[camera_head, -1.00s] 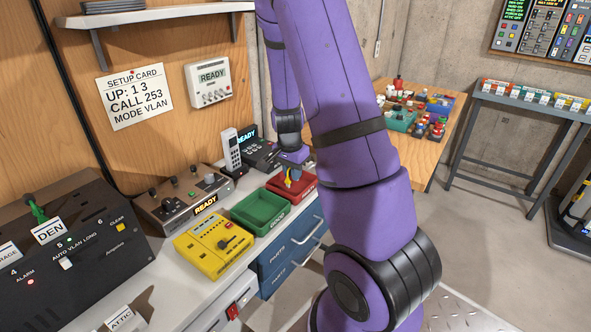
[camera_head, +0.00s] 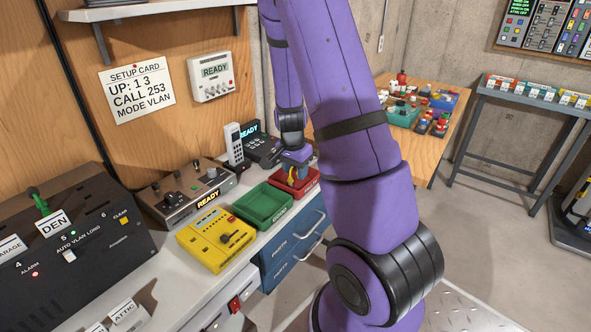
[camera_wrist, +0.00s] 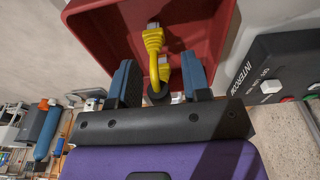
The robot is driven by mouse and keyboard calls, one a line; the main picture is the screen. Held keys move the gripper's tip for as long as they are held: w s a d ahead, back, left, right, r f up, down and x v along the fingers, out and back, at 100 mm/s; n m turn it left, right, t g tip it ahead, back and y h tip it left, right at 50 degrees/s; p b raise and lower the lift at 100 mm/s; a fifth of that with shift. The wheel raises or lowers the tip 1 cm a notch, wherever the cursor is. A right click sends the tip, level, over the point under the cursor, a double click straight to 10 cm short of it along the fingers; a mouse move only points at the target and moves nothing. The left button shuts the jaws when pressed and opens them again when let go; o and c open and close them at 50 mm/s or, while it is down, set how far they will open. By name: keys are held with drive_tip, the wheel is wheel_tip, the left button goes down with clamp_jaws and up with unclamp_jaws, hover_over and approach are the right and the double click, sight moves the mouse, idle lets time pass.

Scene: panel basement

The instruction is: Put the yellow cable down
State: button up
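The yellow cable (camera_wrist: 153,40) shows in the wrist view as a ribbed plug end and a second yellow piece, inside the red bin (camera_wrist: 217,25). My gripper (camera_wrist: 162,75) is pointing into this bin, with its two blue fingers apart. The cable lies between the fingers, with a visible gap on each side. In the head view my gripper (camera_head: 295,178) is at the red bin (camera_head: 305,191) on the bench, and only a little yellow shows there. The arm hides part of the bin.
A green bin (camera_head: 262,206) stands beside the red bin, with a yellow box (camera_head: 215,239) in front. A handset (camera_head: 234,145) and a dark intercom (camera_head: 262,149) stand behind. The intercom also shows close at right in the wrist view (camera_wrist: 280,70).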

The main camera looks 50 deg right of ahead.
sight(292, 167)
wheel_tip(292, 167, up, 13)
drive_tip(key=a, duration=0.2)
drive_tip(key=s+a+r+n+t+y, duration=0.1)
drive_tip(key=s+a+r+n, duration=0.25)
drive_tip(key=a+r, duration=0.25)
drive_tip(key=s+a+r+n+t+y, duration=0.1)
drive_tip(key=s+a+r+n+t, duration=0.1)
drive_tip(key=s+a+r+n, duration=0.3)
drive_tip(key=s+a+r+n+t, duration=0.2)
drive_tip(key=s+a+r+n, duration=0.5)
drive_tip(key=s+a, duration=0.3)
drive_tip(key=shift+s+r+n+h, duration=0.2)
drive_tip(key=shift+n+h, duration=0.1)
drive_tip(key=shift+n, duration=0.15)
